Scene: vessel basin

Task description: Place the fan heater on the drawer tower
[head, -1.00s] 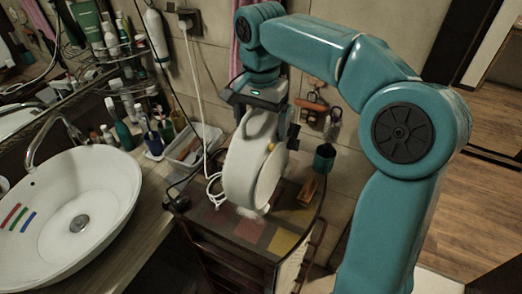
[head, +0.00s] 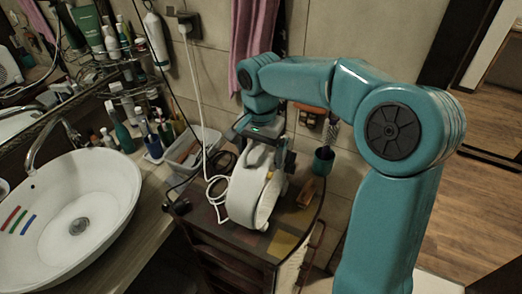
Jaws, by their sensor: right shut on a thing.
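The fan heater (head: 243,190) is a white rounded unit with a handle on top, upright at the top of the drawer tower. My right gripper (head: 262,146) is shut on its upper part. The drawer tower (head: 235,262) is dark brown, with coloured squares on its top. The heater's lower edge is at or very close to the tower top; I cannot tell whether it touches. My left gripper is not in view.
A green cup (head: 323,160) and a wooden-handled brush (head: 306,193) are on the tower's right side. A white cable (head: 213,190) lies left of the heater. A clear bin (head: 192,148) and a sink basin (head: 75,215) are further left.

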